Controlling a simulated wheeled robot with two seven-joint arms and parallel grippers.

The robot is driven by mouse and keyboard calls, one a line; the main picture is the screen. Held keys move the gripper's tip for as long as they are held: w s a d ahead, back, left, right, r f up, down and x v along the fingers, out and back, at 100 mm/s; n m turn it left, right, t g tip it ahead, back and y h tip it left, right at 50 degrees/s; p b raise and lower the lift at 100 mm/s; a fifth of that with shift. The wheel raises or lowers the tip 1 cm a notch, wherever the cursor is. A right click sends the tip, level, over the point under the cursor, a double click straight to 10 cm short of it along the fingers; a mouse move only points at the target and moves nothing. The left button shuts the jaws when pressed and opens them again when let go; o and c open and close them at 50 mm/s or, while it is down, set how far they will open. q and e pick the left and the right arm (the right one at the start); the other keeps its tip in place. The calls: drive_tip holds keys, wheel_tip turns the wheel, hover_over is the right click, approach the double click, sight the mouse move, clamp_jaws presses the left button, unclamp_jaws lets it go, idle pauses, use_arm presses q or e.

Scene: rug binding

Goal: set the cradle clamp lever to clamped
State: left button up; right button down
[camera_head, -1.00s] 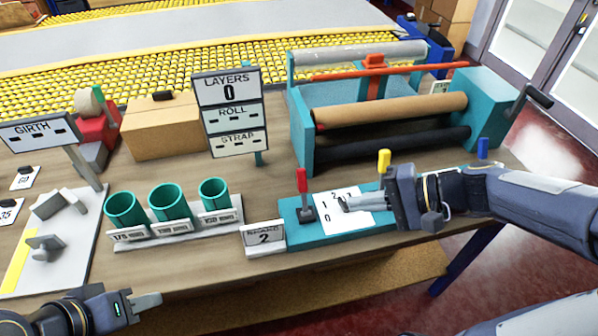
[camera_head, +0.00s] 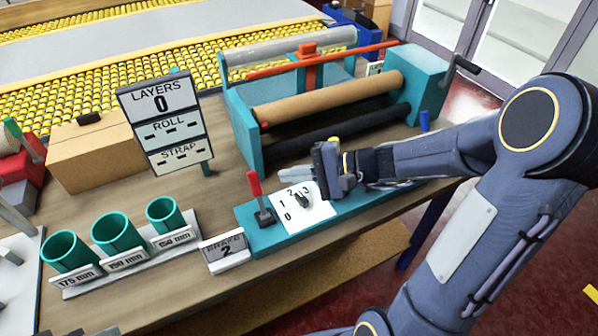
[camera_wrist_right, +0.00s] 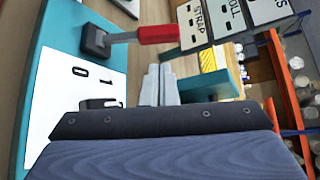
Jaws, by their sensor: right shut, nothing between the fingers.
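A teal panel (camera_head: 262,236) on the bench carries a red-handled lever (camera_head: 255,186) at its left end, standing nearly upright. I cannot tell by label which lever is the cradle clamp. A dial with a dark knob sits on a white plate (camera_head: 317,212) marked 0 to 3. A yellow lever is mostly hidden behind my right gripper (camera_head: 328,170), and a blue lever (camera_head: 424,121) stands further right. My right gripper is shut and empty above the panel. In the right wrist view its fingers (camera_wrist_right: 161,84) are together, below and apart from the red handle (camera_wrist_right: 161,33).
The roller cradle (camera_head: 243,130) stands behind the panel. Three teal cups (camera_head: 118,232) and a small card (camera_head: 226,250) stand left of the panel. The bench's front edge is close.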

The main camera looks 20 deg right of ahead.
drive_tip(key=x, duration=0.6)
drive_tip(key=s+n+t+y+b, duration=0.1)
drive_tip(key=s+n+t+b, duration=0.1)
drive_tip(key=b, duration=1.1)
drive_tip(key=shift+s+f+n+y+b, duration=0.15)
drive_tip(key=shift+s+n+y+b, duration=0.15)
drive_tip(key=shift+s, duration=0.05)
drive_tip(key=shift+n+t+y, duration=0.5)
drive_tip(key=shift+n+t, duration=0.1)
drive_tip(key=shift+n, duration=0.3)
drive_tip(key=s+b, duration=0.2)
drive_tip(key=b, duration=0.4)
drive_tip(key=s+b, duration=0.2)
drive_tip(key=b, duration=0.3)
drive_tip(key=shift+d+r+b, duration=0.1)
drive_tip(key=shift+r+b, duration=0.25)
drive_tip(key=shift+r, duration=0.05)
drive_tip(key=s+n+y+b, duration=0.1)
drive_tip(key=n+y+b, duration=0.1)
drive_tip(key=b, duration=0.2)
drive_tip(key=shift+s+n+t+b, duration=0.2)
drive_tip(key=shift+n+t+b, duration=0.1)
drive_tip(key=shift+n+b, duration=0.1)
drive_tip(key=shift+s+b, duration=0.25)
drive_tip(key=shift+b, duration=0.5)
